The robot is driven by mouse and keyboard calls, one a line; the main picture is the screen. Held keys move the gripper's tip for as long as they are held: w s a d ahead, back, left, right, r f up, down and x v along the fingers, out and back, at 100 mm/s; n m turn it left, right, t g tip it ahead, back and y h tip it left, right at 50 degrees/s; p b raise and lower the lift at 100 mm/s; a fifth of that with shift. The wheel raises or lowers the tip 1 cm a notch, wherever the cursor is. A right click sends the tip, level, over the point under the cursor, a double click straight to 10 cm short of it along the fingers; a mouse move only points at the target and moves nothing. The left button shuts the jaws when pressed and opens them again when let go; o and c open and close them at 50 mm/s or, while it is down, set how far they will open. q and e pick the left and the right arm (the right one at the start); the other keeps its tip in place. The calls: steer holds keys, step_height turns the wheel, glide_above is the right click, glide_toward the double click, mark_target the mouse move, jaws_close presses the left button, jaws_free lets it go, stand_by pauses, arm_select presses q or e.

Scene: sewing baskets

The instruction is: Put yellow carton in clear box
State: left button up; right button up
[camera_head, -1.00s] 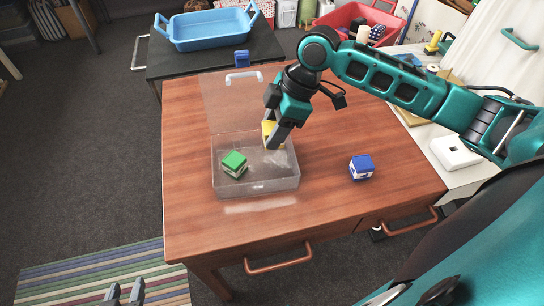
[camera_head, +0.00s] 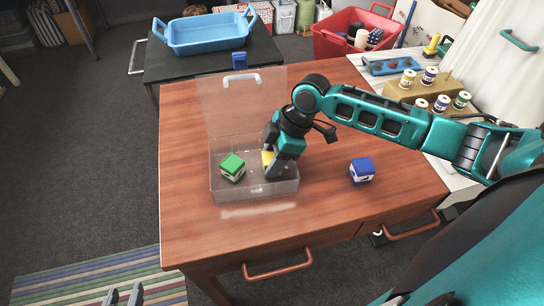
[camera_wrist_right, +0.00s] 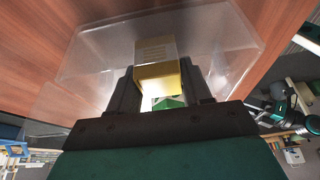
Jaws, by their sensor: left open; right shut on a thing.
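The clear box (camera_head: 228,192) stands on the wooden table with its lid raised at the back. A green carton (camera_head: 232,167) lies in its left part. My right gripper (camera_head: 272,172) reaches down into the right part of the box, shut on the yellow carton (camera_head: 267,158). The fingers hide most of the carton in the head view. In the right wrist view the yellow carton (camera_wrist_right: 157,65) sits between the two fingers, with the green carton (camera_wrist_right: 168,103) beyond. I cannot tell whether the yellow carton touches the box floor. My left gripper (camera_head: 124,297) is open and empty at the bottom left, off the table.
A blue carton (camera_head: 362,171) stands on the table (camera_head: 325,215) right of the box. A blue basket (camera_head: 205,35) is on a black table behind, and a red bin (camera_head: 340,42) stands further back. Thread spools stand on a rack (camera_head: 410,92) at the right.

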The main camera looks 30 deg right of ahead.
steer(key=o, duration=1.1)
steer(key=shift+f, duration=0.1)
steer(key=shift+c, duration=0.2)
steer(key=p+v, duration=0.2)
steer(key=v, duration=1)
steer(key=shift+a, duration=0.1)
